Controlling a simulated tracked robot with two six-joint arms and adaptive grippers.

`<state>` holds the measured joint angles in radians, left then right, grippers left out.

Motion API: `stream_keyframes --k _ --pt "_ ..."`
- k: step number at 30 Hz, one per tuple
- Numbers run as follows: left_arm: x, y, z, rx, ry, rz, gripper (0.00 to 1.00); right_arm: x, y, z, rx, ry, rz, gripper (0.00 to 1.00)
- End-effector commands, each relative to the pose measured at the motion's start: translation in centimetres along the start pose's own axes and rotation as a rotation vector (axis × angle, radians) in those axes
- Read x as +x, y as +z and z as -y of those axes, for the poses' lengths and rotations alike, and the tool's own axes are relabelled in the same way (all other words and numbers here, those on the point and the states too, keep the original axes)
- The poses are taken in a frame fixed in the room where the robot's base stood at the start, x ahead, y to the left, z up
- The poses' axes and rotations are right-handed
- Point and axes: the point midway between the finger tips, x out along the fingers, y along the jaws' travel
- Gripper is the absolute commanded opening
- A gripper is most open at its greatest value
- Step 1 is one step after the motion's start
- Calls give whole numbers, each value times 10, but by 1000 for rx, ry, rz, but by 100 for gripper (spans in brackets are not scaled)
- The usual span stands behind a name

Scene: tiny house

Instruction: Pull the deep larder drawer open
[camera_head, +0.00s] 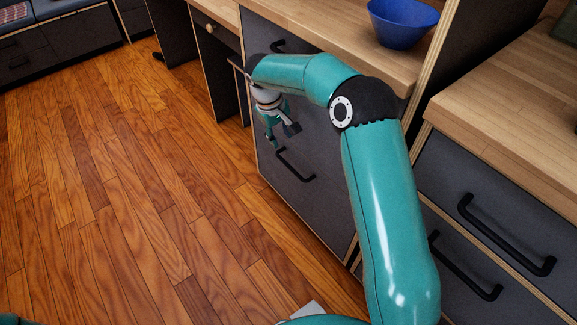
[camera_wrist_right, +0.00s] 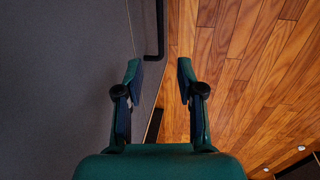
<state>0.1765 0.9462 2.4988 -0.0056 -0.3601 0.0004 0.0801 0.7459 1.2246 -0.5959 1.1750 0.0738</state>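The deep larder drawer (camera_head: 310,208) is a tall dark grey front under the wooden counter, with a black bar handle (camera_head: 295,165). It looks shut, flush with the cabinet. My right gripper (camera_head: 281,137) points down just above and in front of this handle, apart from it. In the right wrist view my right gripper (camera_wrist_right: 158,82) is open and empty, its two fingers apart. A black handle (camera_wrist_right: 158,30) shows ahead of the fingers along the grey front (camera_wrist_right: 60,80). My arm hides part of the drawer's right side. My left gripper is not in view.
A blue bowl (camera_head: 403,22) stands on the wooden counter (camera_head: 310,25) above. Other grey drawers with black handles (camera_head: 505,240) are at the right. A desk with a small knobbed drawer (camera_head: 216,32) is at the left. The wooden floor (camera_head: 130,190) in front is clear.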

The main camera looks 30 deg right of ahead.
Motion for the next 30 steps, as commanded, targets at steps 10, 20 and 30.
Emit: stream_keyframes --k 10,20,30 --pt "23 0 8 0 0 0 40 80 1 1 0 -2 4 38" --pt "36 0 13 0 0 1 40 134 1 1 1 -2 2 38" --pt "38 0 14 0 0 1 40 146 1 -1 2 -2 0 38"
